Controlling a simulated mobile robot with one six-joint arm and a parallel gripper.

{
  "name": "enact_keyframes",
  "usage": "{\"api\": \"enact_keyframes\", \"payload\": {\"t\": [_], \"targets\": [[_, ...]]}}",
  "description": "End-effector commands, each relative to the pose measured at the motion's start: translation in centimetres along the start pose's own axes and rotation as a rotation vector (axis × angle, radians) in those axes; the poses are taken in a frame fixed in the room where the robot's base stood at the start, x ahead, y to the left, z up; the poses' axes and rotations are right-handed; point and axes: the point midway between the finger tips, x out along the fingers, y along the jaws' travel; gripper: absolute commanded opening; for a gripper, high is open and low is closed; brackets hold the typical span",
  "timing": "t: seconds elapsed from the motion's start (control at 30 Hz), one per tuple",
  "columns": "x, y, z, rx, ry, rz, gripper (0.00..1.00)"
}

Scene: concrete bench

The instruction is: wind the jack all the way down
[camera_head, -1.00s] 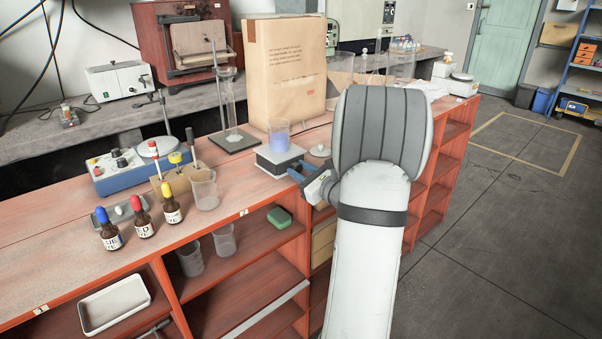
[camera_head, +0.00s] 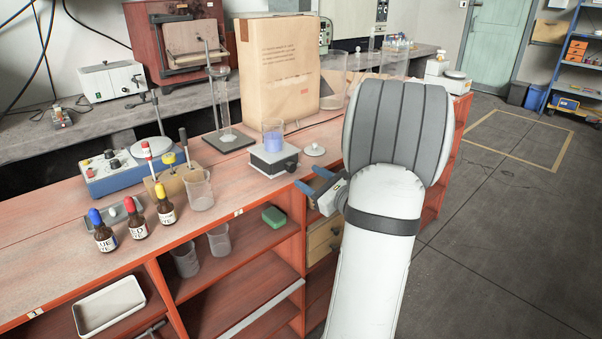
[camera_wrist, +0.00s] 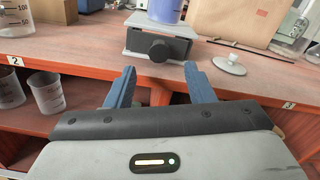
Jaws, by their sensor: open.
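The jack (camera_head: 273,160) is a low grey lab jack with a pale top plate, standing near the front edge of the bench. In the wrist view the jack (camera_wrist: 155,45) shows its dark round knob (camera_wrist: 160,51) facing me. A beaker of blue liquid (camera_head: 273,136) stands on its top plate; only its lower part shows in the wrist view (camera_wrist: 166,10). My gripper (camera_head: 308,180) is open and empty, in front of and below the bench edge. In the wrist view its blue fingers (camera_wrist: 160,78) are spread apart on either side of the knob's line, short of it.
A glass cylinder on a stand (camera_head: 226,110) is at the left. An empty beaker (camera_head: 199,190) and dropper bottles (camera_head: 136,220) stand along the front left.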

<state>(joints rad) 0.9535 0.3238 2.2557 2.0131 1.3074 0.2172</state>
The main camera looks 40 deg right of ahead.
Motion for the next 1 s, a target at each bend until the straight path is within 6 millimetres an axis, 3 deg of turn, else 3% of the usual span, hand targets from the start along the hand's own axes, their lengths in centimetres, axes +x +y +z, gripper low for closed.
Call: {"api": "enact_keyframes", "payload": {"t": [0.2, 0.47, 0.57, 0.67, 0.8, 0.87, 1.0], "targets": [[-1.4, 0.0, 0.0, 0.001, 0.0, 0.0, 0.49], [-1.4, 0.1, 0.0, 0.0, 0.0, 0.003, 0.49], [-0.9, 1.4, 0.5, -0.021, 0.004, 0.049, 0.49], [0.2, 5.5, 1.8, -0.087, 0.016, 0.189, 0.49], [0.8, 14.6, 3.8, -0.267, 0.043, 0.509, 0.49], [0.2, 18.5, 4.5, -0.364, 0.051, 0.654, 0.49], [-2.8, 26.3, 5.2, -0.63, 0.057, 0.986, 0.49]]}}
